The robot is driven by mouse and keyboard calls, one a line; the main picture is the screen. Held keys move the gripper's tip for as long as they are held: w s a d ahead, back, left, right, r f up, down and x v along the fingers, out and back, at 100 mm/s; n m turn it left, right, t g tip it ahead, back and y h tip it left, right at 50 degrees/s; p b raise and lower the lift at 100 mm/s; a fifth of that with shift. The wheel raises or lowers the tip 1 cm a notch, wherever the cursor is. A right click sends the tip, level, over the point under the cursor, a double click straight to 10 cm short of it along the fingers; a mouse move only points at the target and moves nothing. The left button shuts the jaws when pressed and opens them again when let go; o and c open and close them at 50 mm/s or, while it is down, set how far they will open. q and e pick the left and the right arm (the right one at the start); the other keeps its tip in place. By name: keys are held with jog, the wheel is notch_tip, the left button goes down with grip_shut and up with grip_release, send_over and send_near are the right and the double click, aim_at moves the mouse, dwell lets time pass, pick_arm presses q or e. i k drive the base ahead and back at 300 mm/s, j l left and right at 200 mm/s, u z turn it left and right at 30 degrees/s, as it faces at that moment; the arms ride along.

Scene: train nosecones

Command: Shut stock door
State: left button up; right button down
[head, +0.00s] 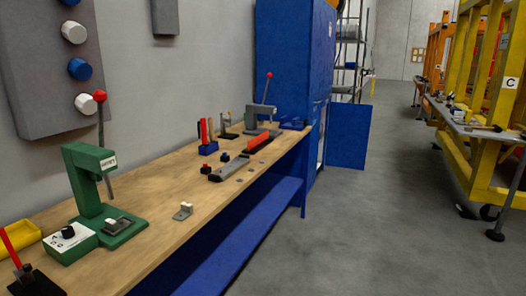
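A tall blue cabinet (283,58) stands against the left wall, past the far end of the workbench. A flat blue door panel (348,137) stands out from the cabinet's lower front into the aisle, and looks like the stock door, swung open. A light strip of the opening shows between the panel and the cabinet; the inside is mostly hidden. No handle can be made out on the panel. Neither of my grippers is in view.
A wooden workbench (165,205) with a green press (98,195) and several small tools runs along the left. Yellow frames (485,100) with tool shelves and dark feet line the right. The grey floor (370,230) between them is clear. A metal rack (349,55) stands beyond the cabinet.

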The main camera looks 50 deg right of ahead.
aim_at(350, 124)
jog(key=i+l+z, duration=0.25)
jog(key=l+z, duration=0.25)
jog(key=l, duration=0.25)
jog(key=i+l+z, duration=0.45)
jog(key=l, duration=0.25)
jog(key=i+l+z, duration=1.1)
jog(key=i+z, duration=0.4)
jog(key=i, duration=2.05)
jog(key=i+j, duration=0.1)
jog(key=i, duration=3.95)
jog(key=i+l+u, duration=0.15)
jog(key=i+u, duration=0.3)
jog(key=i+l+u, duration=0.25)
jog(key=u, duration=0.15)
jog(key=i+l+u, duration=0.65)
jog(key=u, duration=0.25)
jog(key=i+l+u, duration=0.1)
jog(key=l+u, duration=0.15)
jog(key=u, duration=0.2)
jog(key=i+l+u, duration=0.1)
jog(key=l+u, duration=0.2)
jog(key=u, duration=0.15)
jog(key=l+u, duration=0.3)
jog(key=u, duration=0.2)
jog(key=l+u, duration=0.95)
jog(key=l, duration=0.25)
